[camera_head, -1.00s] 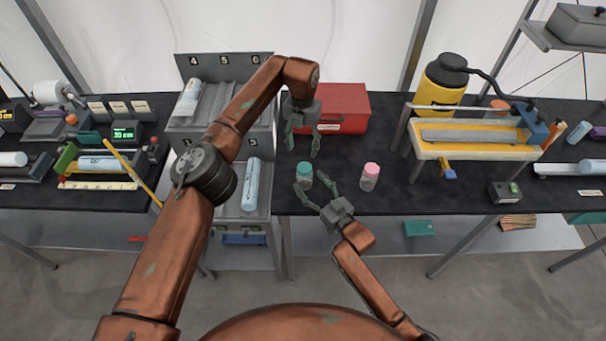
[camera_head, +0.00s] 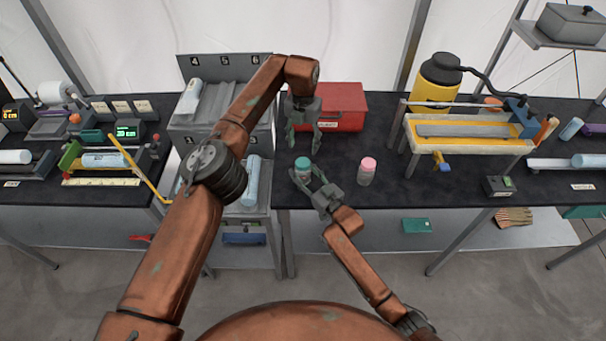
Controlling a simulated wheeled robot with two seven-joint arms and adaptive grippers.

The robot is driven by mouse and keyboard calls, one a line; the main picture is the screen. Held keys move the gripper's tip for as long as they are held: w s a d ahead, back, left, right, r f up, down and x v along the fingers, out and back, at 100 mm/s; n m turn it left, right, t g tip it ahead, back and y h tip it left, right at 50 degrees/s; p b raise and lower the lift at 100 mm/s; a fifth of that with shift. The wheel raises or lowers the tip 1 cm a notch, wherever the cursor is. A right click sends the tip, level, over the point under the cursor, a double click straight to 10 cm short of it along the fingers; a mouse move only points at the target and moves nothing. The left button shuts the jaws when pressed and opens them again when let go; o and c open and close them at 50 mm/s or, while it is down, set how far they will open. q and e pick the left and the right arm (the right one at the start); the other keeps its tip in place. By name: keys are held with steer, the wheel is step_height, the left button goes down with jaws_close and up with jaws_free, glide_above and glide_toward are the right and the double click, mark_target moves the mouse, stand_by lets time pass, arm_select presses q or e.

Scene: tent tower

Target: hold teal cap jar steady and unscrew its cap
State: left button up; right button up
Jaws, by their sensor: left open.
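The teal cap jar (camera_head: 303,171) stands upright near the front edge of the dark table, with its teal cap on top. My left gripper (camera_head: 303,147) points down just behind and above the jar, with its fingers apart and nothing between them. My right gripper (camera_head: 304,179) reaches in from the front right, with its fingers on either side of the jar's body. I cannot tell whether both fingers touch the jar.
A pink cap jar (camera_head: 367,171) stands just right of my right gripper. A red box (camera_head: 340,106) sits behind. A grey rack (camera_head: 215,135) with pale cylinders is at left. A yellow tray stand (camera_head: 468,150) and yellow canister (camera_head: 434,85) are at right.

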steer(key=shift+w+f, duration=0.2)
steer(key=shift+w, duration=0.1)
steer(key=c, duration=0.3)
steer(key=shift+s+f, duration=0.1)
steer(key=shift+f, duration=0.05)
steer(key=c, duration=0.8)
steer(key=o, duration=1.3)
steer(key=shift+c, duration=0.2)
steer(key=o, duration=0.4)
steer(key=shift+c, duration=0.2)
steer(key=shift+d, duration=0.1)
